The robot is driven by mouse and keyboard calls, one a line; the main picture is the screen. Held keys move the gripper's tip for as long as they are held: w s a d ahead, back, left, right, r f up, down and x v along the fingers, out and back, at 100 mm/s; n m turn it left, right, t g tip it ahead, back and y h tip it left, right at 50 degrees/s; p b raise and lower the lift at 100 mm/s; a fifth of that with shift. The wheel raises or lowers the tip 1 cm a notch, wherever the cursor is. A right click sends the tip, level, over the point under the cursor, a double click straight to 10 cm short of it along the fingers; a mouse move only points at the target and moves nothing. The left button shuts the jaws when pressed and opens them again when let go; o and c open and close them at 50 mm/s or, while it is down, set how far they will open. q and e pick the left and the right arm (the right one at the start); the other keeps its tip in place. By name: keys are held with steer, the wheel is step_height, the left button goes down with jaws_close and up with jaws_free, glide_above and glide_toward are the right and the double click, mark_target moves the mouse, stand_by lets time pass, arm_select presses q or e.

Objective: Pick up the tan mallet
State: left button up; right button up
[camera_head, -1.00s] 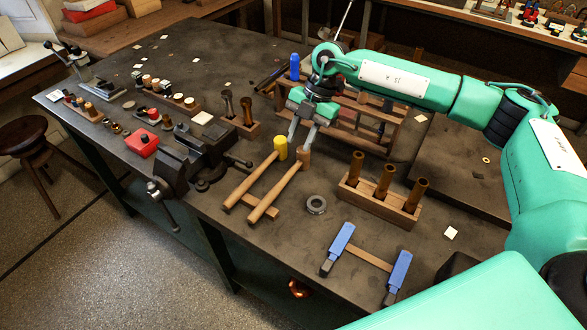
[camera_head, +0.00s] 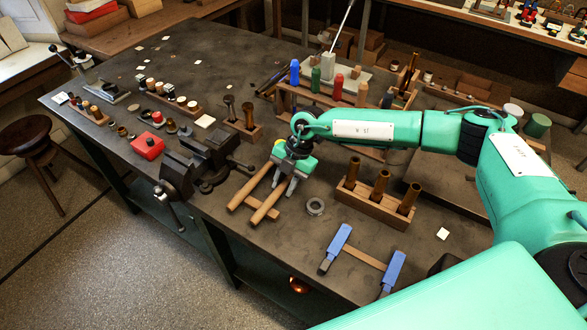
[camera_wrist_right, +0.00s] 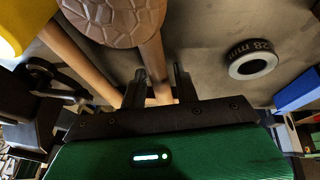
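The tan mallet lies beside a yellow-headed mallet. Its wooden handle (camera_head: 265,208) shows in the head view, while my gripper hides its head there. In the right wrist view its round, cracked tan head (camera_wrist_right: 115,18) is at the top, with the handle running down from it. My right gripper (camera_head: 284,185) is low over the mallet, pointing down. In the right wrist view its two fingers (camera_wrist_right: 162,85) stand apart on either side of the handle, and I see no firm grip. My left gripper is not in view.
The yellow-headed mallet (camera_wrist_right: 18,25) lies parallel on the left; its handle (camera_head: 246,190) is close by. A grey ring (camera_head: 309,208) lies to the right. A wooden block with brass tubes (camera_head: 373,205), a vise (camera_head: 188,170) and blue-handled tools (camera_head: 338,242) stand around.

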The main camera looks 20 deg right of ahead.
steer(key=shift+f, duration=0.15)
jaws_close()
